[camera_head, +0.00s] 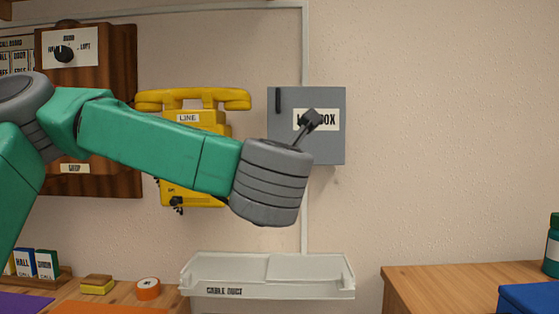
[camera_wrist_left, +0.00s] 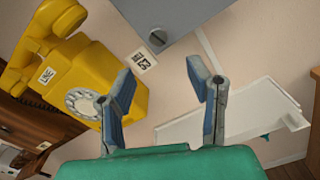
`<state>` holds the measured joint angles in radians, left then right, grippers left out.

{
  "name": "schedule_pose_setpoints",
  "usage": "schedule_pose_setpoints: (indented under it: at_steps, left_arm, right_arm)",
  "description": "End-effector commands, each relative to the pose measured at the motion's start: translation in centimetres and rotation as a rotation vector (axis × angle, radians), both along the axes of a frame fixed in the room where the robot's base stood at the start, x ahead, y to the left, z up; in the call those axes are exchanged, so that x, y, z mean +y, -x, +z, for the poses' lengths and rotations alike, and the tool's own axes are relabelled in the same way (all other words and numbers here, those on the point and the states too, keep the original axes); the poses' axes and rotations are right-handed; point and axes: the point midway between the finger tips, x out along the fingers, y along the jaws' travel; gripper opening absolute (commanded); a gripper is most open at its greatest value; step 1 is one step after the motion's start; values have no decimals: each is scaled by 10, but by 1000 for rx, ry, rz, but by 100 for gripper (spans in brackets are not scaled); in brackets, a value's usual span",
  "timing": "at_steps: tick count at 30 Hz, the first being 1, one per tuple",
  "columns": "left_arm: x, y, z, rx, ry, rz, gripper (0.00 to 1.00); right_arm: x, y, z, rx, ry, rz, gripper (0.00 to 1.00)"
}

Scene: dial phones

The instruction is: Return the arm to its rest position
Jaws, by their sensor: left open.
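My left arm (camera_head: 160,145) comes in from the left in the head view and reaches across the front of the yellow wall phone. Its grey wrist end (camera_head: 271,182) is in front of the lower part of the grey box, and the fingers are mostly hidden there. In the left wrist view my left gripper (camera_wrist_left: 170,95) is open, with its two blue-padded fingers apart and nothing between them. The yellow phone (camera_head: 195,99) also shows in the left wrist view (camera_wrist_left: 80,75), left of the fingers, with its handset on top and its dial visible. My right gripper is not in view.
The grey box (camera_head: 330,145) is on the wall behind my wrist. A pale cable duct tray (camera_head: 270,290) is below it. A wooden board with a knob (camera_head: 63,53) is at left. Blocks and an orange tape roll (camera_head: 148,289) lie on the left bench. Wall at right is clear above the wooden bench (camera_head: 440,280).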

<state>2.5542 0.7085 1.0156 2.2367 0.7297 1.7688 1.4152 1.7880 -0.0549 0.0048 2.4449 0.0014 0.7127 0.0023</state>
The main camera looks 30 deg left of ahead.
Motion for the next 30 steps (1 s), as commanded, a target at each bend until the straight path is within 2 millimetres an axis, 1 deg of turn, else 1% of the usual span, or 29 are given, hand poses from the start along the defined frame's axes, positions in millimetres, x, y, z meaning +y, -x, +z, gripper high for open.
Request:
schedule_pose_setpoints:
  at_steps: [10, 12, 14, 17, 18, 20, 21, 23, 24, 26, 27, 29, 30]
  left_arm:
    - [-1, -1, -1, 3, -4, -2, 46]
    - [-5, -5, -8, 27, -34, -18, 46]
    - [-13, -12, -22, 75, -94, -46, 46]
    - [-36, -29, -66, 210, -276, -143, 46]
    - [-48, -35, -90, 280, -370, -197, 46]
    - [-64, -40, -132, 393, -526, -292, 46]
    - [-75, -40, -162, 467, -632, -361, 46]
    - [-87, -34, -206, 572, -786, -470, 46]
    - [-94, -27, -235, 639, -888, -547, 46]
    - [-102, -12, -278, 734, -1037, -669, 46]
    - [-106, 1, -306, 792, -1134, -756, 46]
    - [-109, 25, -346, 873, -1276, -894, 46]
    - [-108, 44, -371, 922, -1368, -989, 46]
  right_arm:
    - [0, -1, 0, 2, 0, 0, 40]
    - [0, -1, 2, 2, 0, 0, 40]
    - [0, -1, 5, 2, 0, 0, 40]
    - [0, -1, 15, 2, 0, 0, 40]
    - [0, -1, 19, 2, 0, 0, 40]
    - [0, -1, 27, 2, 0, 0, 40]
    - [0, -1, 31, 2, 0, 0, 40]
    - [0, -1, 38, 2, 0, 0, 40]
    - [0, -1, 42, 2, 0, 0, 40]
    - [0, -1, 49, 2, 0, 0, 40]
    - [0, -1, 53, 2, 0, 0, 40]
    - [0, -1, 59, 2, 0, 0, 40]
    - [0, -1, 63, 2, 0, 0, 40]
